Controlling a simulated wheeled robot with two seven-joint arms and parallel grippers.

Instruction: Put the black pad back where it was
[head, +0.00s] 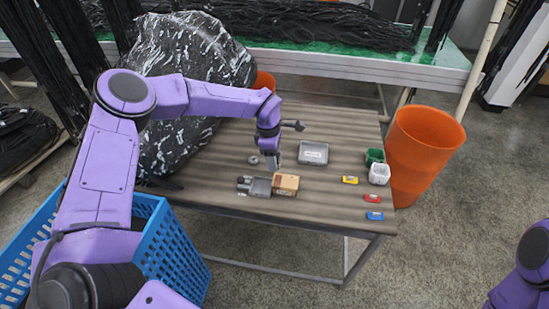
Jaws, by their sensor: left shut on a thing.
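My left gripper (273,163) points down low over the middle of the wooden-topped table (225,192). It is shut on a small dark thing, which I take for the black pad; its outline is hard to tell from the dark fingers. Just in front of the fingertips stand a light brown box (286,184) and a dark grey block (255,187), side by side. A small round grey thing (253,160) lies left of the gripper. My right gripper is out of view; only part of that arm shows at the lower right.
A grey case (313,152) lies right of the gripper. Green (375,156) and white (380,174) cups and small yellow, red and blue items stand near the right edge. An orange bin (424,150), a blue crate (175,255) and a wrapped black bundle (185,70) flank the table.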

